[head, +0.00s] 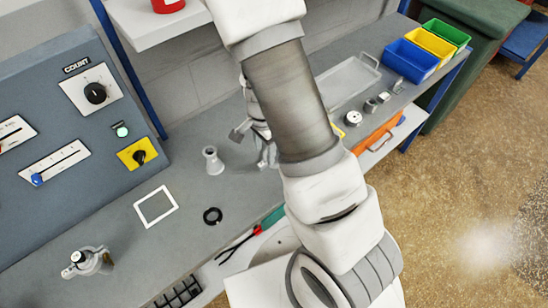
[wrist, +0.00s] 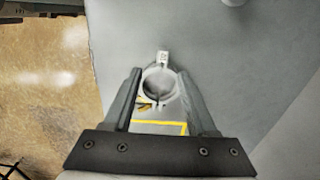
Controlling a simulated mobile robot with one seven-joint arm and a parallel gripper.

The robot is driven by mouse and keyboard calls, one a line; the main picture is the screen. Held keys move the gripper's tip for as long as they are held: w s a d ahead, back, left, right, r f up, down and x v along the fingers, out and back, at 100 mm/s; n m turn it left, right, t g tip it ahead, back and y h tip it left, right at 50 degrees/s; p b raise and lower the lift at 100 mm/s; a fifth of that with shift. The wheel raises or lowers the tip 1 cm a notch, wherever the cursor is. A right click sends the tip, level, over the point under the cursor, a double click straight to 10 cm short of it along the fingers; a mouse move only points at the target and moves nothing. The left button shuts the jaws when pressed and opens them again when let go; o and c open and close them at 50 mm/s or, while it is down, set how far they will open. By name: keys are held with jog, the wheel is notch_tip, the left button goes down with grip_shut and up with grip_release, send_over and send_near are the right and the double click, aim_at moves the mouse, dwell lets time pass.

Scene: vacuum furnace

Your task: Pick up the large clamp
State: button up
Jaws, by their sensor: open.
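The large clamp (wrist: 149,79) is a pale grey ring with a small tab at its top, seen in the wrist view. It lies between the two fingers of my gripper (wrist: 160,72), which are open on either side of it. The fingers look close to the ring's sides, but I cannot tell whether they touch it. In the head view my arm hides most of the gripper area, and the clamp cannot be made out clearly there.
On the grey bench are a pale flanged tube (head: 214,162), a black ring (head: 212,216), a white square frame (head: 140,210) and pliers (head: 240,244). A control panel (head: 60,110) stands left. Blue (head: 408,62), yellow and green bins sit at the back right. Yellow marking (wrist: 165,123) lies near the clamp.

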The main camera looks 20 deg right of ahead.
aim_at(263, 163)
jog(key=f, duration=0.5)
jog(key=shift+w+a+f, duration=0.1)
jog(key=shift+a, duration=0.15)
grip_shut()
